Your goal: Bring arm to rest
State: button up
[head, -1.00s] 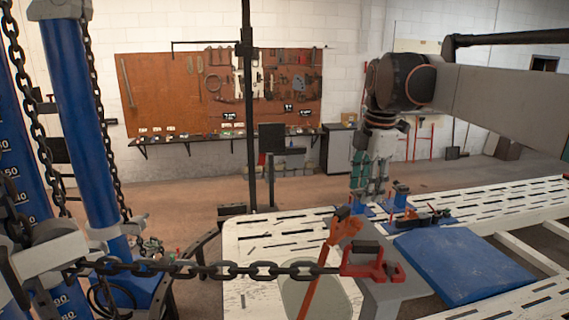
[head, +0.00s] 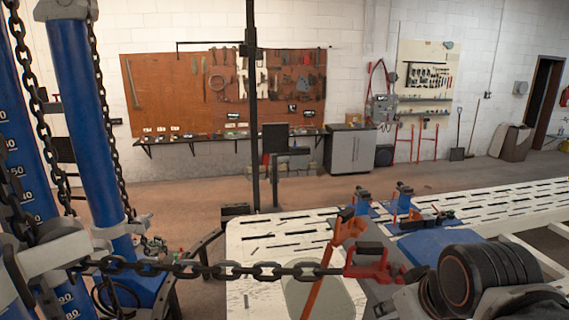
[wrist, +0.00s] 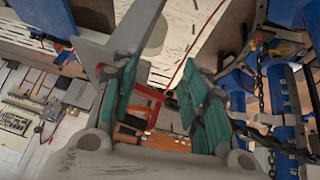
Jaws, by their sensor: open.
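My gripper (wrist: 161,72) shows in the wrist view with its two teal-padded fingers spread apart and nothing held between them. Through the gap I see a red clamp and the brown tool board farther off. In the head view my arm is folded low at the bottom right, over the bench side. The gripper itself cannot be made out there.
The white slotted frame bench (head: 500,203) runs along the right, with a blue pad (head: 435,243) partly behind my arm. A red clamp (head: 372,268) holds a taut chain (head: 215,271) running left to blue posts (head: 82,120).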

notch_tip(320, 180, down, 36)
jog(key=s+m+b, duration=0.2)
jog(key=b, duration=3)
jog(key=shift+s+r+t, duration=0.2)
jog(key=shift+s+t, duration=0.2)
jog(key=shift+c, duration=0.9)
jog(key=shift+a, duration=0.15)
